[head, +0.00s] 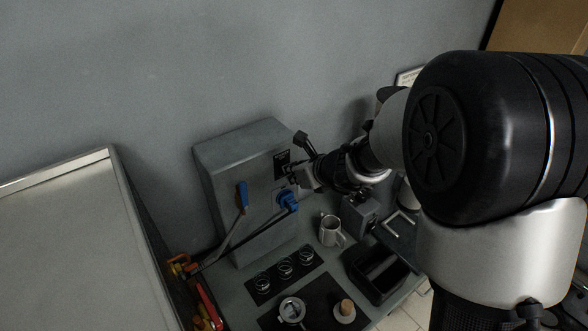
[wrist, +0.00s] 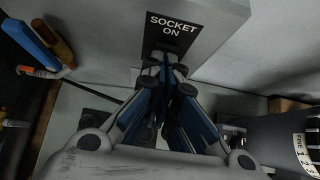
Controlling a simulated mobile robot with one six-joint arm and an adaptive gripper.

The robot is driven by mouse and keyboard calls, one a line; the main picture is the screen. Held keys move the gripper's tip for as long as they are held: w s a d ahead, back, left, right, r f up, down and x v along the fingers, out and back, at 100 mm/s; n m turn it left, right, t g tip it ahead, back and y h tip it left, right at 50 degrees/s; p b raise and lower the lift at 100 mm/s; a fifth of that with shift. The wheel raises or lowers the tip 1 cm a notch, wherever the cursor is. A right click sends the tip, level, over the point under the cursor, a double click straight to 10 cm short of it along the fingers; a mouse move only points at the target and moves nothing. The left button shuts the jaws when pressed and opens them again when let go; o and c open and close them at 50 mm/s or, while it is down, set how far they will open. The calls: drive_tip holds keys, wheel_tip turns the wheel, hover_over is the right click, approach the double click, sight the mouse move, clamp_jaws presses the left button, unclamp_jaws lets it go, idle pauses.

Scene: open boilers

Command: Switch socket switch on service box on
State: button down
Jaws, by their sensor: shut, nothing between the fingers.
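The grey service box (head: 240,165) stands on the bench against the wall. On its front face is a black plate (head: 281,158), which the wrist view shows as a label (wrist: 173,32) reading "SOCKET ON". A blue socket (head: 288,200) sits below the plate, and a blue-handled lever (head: 242,196) is to its left. My gripper (head: 290,178) is at the box front, close to the plate's lower edge. In the wrist view my gripper (wrist: 163,66) is shut and empty, its tips just under the label text. The switch itself is hidden or too small to make out; contact cannot be told.
A mug (head: 331,230), a black tray (head: 380,272) and three round glasses or gauges (head: 285,268) are on the bench below. A cup (head: 292,309) and another small item (head: 345,309) are near the front. A large pale panel (head: 70,240) is at left.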

drive_tip(key=shift+w+a+r+p, duration=0.1)
drive_tip(key=shift+w+r+p, duration=0.05)
drive_tip(key=shift+r+p, duration=0.95)
drive_tip(key=shift+f, duration=0.15)
